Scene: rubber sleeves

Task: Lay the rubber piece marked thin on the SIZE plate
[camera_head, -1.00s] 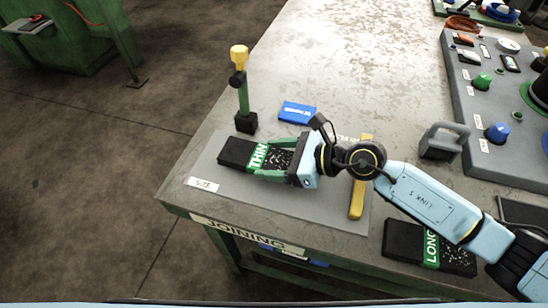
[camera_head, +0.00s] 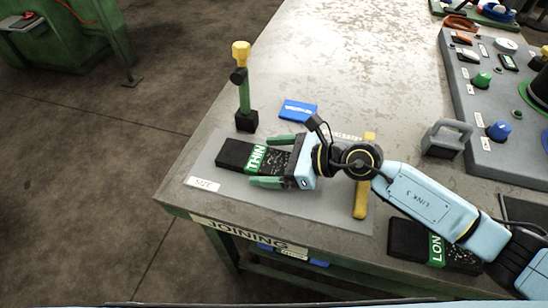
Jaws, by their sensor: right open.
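The black rubber piece with the green THIN band (camera_head: 235,153) lies on the grey SIZE plate (camera_head: 225,182), near the plate's left end. The plate's white SIZE label (camera_head: 203,184) shows at its front left corner. My right gripper (camera_head: 272,161) is open, with one green finger on each side of the piece's right part, apart from it. The piece's right end is partly hidden at the gripper's palm. My left gripper is not in view.
A yellow-handled tool (camera_head: 361,192) lies on the plate under my right arm. A black LONG piece (camera_head: 408,240) lies at the front right. A green post with a yellow top (camera_head: 243,90), a blue box (camera_head: 298,110) and a grey padlock-shaped block (camera_head: 446,138) stand around. The table's back middle is clear.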

